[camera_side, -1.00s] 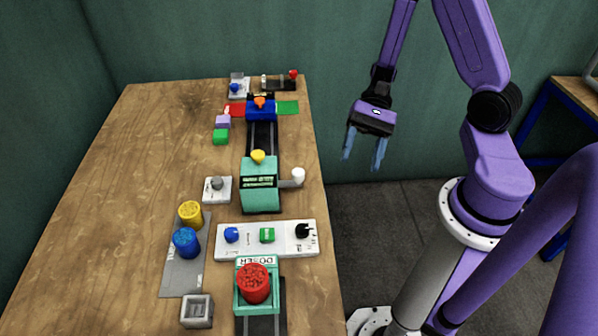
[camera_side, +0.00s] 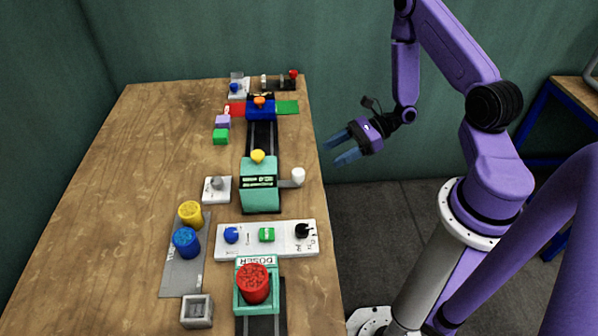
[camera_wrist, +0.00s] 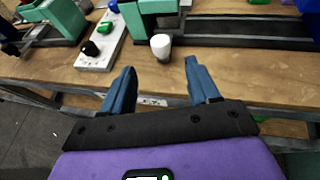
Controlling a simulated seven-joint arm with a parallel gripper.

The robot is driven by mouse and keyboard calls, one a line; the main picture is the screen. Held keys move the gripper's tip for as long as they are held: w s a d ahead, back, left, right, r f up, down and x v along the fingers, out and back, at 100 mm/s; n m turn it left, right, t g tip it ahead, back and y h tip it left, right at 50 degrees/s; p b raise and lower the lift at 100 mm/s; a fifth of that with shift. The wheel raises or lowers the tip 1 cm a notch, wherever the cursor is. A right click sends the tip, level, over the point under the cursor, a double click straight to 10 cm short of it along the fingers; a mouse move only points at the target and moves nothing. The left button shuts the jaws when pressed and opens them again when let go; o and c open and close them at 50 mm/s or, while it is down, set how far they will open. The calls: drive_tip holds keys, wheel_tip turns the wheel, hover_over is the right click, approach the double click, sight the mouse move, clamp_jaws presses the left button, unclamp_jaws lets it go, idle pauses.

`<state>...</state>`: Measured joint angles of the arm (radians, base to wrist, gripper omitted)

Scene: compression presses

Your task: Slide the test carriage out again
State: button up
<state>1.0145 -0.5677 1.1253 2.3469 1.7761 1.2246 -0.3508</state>
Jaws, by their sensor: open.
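A blue carriage (camera_side: 261,112) with an orange knob sits at the far end of a dark rail (camera_side: 262,138). The near end of that rail meets a teal press (camera_side: 260,187) with a yellow knob on top. A white-knobbed handle (camera_side: 298,176) sticks out from the press's right side. The handle's white knob (camera_wrist: 160,42) also shows in the wrist view, ahead of and between my fingertips. My gripper (camera_side: 333,152) is open and empty, just off the table's right edge, its fingers pointing at the table. I cannot tell which part is labelled the test carriage.
Nearer stand a white panel (camera_side: 267,252) with blue and green buttons and a black knob, and a teal DOSER unit holding a red cylinder (camera_side: 254,283). Yellow and blue cylinders (camera_side: 186,242) stand on a grey plate. The table's left part is clear.

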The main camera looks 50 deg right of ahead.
sight(302, 171)
drive_tip(key=x, duration=1.1)
drive_tip(key=shift+w+a+f, duration=0.15)
drive_tip(key=shift+a, duration=0.1)
drive_tip(key=shift+c, duration=0.2)
clamp_jaws()
